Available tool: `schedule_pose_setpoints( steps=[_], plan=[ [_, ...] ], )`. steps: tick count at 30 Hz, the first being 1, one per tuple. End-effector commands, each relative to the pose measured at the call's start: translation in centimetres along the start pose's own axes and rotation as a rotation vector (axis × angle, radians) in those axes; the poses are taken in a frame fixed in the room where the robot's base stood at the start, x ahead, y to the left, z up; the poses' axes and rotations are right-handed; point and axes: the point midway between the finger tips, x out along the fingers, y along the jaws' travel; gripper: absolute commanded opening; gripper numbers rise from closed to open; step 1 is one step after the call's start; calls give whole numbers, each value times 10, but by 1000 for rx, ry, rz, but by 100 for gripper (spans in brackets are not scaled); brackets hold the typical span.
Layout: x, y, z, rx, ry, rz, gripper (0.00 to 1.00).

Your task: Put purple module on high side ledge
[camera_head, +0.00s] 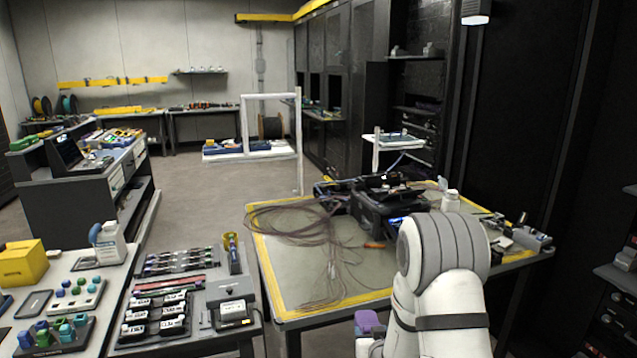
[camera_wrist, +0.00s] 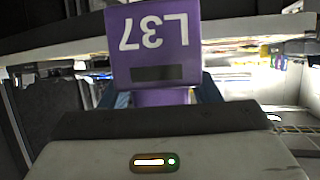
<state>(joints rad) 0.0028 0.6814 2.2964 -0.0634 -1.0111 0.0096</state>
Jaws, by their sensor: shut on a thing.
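The purple module (camera_wrist: 155,45) is a box with the marking L37, upside down in the wrist view, and a dark window beneath it. It also shows at the bottom of the head view (camera_head: 367,322), beside my white arm. My gripper (camera_wrist: 158,92) is shut on the module, with dark blue fingers on both sides of it. A pale ledge-like edge (camera_wrist: 250,30) runs behind the module in the wrist view. I cannot tell whether this is the high side ledge or whether the module touches it.
A yellow-edged table (camera_head: 283,290) with looped cables and a black splicing device (camera_head: 390,205) stands ahead. Dark racks (camera_head: 520,110) line the right. Open floor (camera_head: 215,190) lies beyond the benches.

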Motion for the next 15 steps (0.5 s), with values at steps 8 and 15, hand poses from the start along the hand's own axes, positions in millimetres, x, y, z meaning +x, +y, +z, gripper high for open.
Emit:
schedule_pose_setpoints(
  steps=[8,15],
  plan=[
    [-38,5,16,22,4,52,23],
    [-62,4,16,22,4,51,23]
  ],
)
